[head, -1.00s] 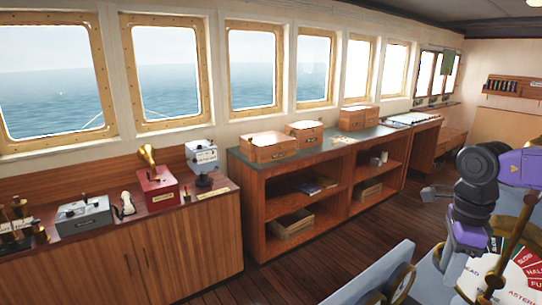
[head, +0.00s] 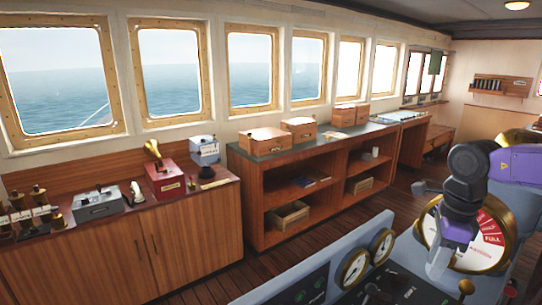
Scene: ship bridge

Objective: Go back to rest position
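My arm reaches in from the right edge of the head view, with dark joints and purple and grey links. It stands in front of the engine telegraph dial (head: 490,238), a round brass-rimmed face with red and white sectors, and covers part of it.
A grey console (head: 325,265) with brass-rimmed gauges (head: 353,267) stands at the front right. A wooden cabinet (head: 190,240) with instruments, a red box with a brass horn (head: 164,178) and a shelf unit (head: 250,195) line the window wall. Bare wooden floor (head: 330,228) lies between.

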